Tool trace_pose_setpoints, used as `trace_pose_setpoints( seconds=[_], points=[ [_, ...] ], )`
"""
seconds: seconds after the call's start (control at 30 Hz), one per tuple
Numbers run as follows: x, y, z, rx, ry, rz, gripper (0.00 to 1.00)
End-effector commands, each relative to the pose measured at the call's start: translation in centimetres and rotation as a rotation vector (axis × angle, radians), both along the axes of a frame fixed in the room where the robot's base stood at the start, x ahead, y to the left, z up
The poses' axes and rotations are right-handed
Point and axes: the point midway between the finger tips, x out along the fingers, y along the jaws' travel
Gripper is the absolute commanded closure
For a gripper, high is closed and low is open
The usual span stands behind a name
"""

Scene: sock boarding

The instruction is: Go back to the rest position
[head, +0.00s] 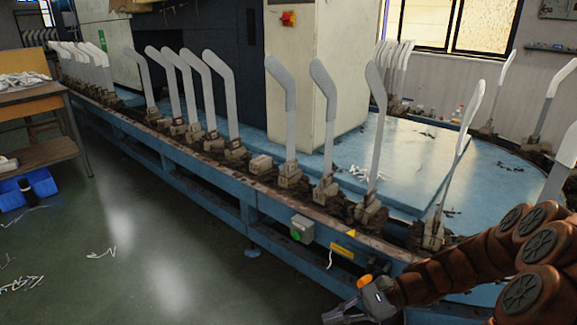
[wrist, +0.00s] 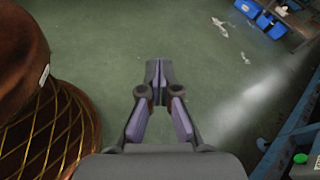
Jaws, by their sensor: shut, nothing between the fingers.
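My gripper (head: 342,315) is at the bottom of the head view, low in front of the blue machine's front edge, at the end of my brown arm. In the wrist view my gripper (wrist: 158,72) points down at the green floor, with its fingertips together and nothing between them. Several upright sock boards (head: 287,105) stand in a row along the machine.
The blue machine bed (head: 400,160) runs across the view, with a green button box (head: 302,229) on its front. A wooden table (head: 35,97) with white socks and a blue bin (head: 40,182) stand at left. White scraps lie on the open floor (head: 150,260).

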Motion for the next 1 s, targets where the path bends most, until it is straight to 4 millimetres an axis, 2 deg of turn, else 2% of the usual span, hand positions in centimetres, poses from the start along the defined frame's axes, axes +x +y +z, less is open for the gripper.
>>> trace_pose_setpoints(
  seconds=[0.2,0.47,0.77,1.0],
  points=[
    [-4.3,1.6,1.7,-0.123,-0.126,0.188,1.0],
    [-9.0,1.7,2.8,-0.273,-0.268,0.395,1.0],
    [-13.7,0.1,3.5,-0.451,-0.42,0.615,1.0],
    [-16.8,-2.4,4.1,-0.6,-0.535,0.773,1.0]
  ],
)
